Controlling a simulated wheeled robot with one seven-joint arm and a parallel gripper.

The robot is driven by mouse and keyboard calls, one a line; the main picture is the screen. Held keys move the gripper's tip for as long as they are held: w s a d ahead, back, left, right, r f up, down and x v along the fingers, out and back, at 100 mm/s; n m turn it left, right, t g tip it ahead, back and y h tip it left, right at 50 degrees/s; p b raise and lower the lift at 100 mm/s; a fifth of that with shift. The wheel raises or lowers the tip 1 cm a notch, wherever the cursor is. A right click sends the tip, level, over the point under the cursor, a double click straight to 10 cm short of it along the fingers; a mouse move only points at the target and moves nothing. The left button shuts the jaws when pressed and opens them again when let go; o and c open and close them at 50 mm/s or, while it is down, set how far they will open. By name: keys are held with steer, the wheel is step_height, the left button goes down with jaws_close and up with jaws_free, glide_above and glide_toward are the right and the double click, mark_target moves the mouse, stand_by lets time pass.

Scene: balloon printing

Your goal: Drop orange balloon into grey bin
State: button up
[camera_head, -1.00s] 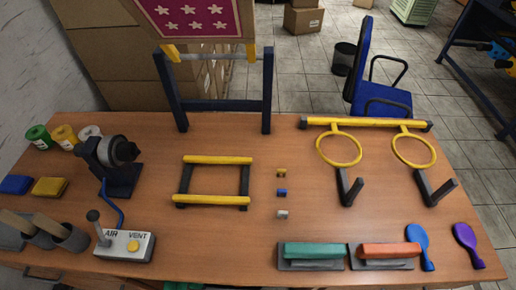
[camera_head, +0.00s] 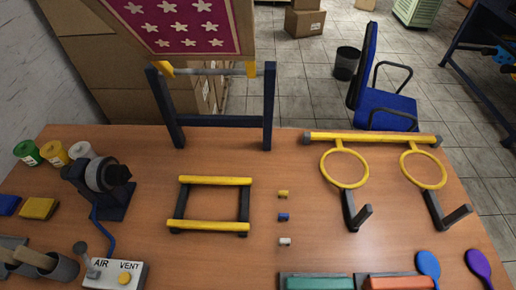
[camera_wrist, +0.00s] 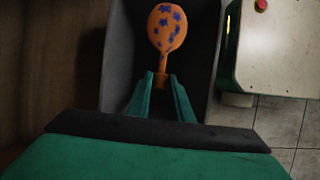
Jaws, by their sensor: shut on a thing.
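The orange balloon (camera_wrist: 166,28) has blue star prints and shows in the wrist view, neck toward me. My gripper (camera_wrist: 161,82) has green fingers, shut on the balloon's neck. The balloon is over the open grey bin (camera_wrist: 122,55), whose dark walls surround it in the picture. I cannot tell how high the balloon is above the bin's floor. My gripper, the orange balloon and this bin do not show in the head view.
A pale cabinet (camera_wrist: 275,50) with a red button stands right of the bin; a brown surface (camera_wrist: 50,70) is at left. The head view shows a wooden table (camera_head: 140,230) with yellow-barred frames, a blue balloon (camera_head: 428,264) and a purple one (camera_head: 478,264).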

steer(key=shift+f, duration=0.55)
steer(key=o, duration=1)
steer(key=shift+r, duration=0.1)
steer(key=v, duration=1)
steer(key=shift+s+a+r, duration=0.1)
steer(key=shift+a+r, duration=0.05)
steer(key=shift+r, duration=0.15)
